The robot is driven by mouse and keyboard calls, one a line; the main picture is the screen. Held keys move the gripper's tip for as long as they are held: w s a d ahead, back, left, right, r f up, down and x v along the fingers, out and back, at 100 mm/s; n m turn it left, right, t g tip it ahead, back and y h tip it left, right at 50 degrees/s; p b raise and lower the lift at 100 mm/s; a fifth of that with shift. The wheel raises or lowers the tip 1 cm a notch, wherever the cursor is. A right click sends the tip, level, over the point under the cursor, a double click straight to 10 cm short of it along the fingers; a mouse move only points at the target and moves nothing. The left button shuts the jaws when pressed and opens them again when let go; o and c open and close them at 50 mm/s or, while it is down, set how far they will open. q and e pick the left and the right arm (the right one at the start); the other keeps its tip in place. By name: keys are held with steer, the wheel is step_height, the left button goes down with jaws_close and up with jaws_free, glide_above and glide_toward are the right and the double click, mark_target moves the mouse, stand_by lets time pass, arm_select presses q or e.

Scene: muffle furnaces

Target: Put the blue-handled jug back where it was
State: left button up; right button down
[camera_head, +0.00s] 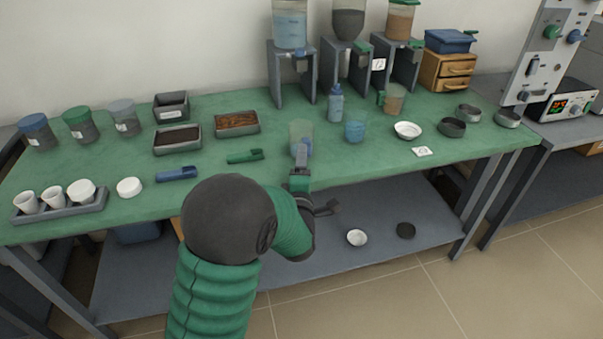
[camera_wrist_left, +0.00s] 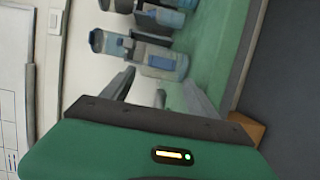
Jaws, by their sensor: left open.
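The blue-handled jug (camera_head: 297,132) is a clear, seemingly empty vessel standing on the green bench top, in front of the dispensers. My left gripper (camera_head: 302,165) is just in front of it, on its handle side, and partly covers its lower part. Whether a finger touches the handle cannot be told. My right gripper is not in view.
A jug with blue contents (camera_head: 355,131) and a squeeze bottle (camera_head: 335,103) stand close at the right. A green-handled jug (camera_head: 393,99) is farther back. A green clip-like tool (camera_head: 245,156) lies at the left. Dispenser stands (camera_head: 276,78) rise behind. The bench's front edge is near my arm.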

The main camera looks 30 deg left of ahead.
arm_select(q)
steer(key=s+d+f+m+g+h, duration=0.2)
steer(key=s+d+f+m+h, duration=0.25)
steer(key=d+m, duration=0.2)
steer(key=s+d+f+m+g+h, duration=0.3)
steer(key=s+d+f+m, duration=0.1)
steer(key=d+f+m, duration=0.25)
steer(key=s+d+f+m+g+h, duration=0.1)
steer(key=s+d+f+m+g, duration=0.1)
steer(key=s+m, duration=0.3)
steer(key=s+d+f+m+g+h, duration=0.1)
steer(key=s+d+f+m+g, duration=0.2)
steer(key=s, duration=0.7)
steer(key=m+g, duration=0.2)
steer(key=m, duration=0.1)
steer(key=shift+s+d+f+g, duration=0.3)
steer(key=shift+f, duration=0.05)
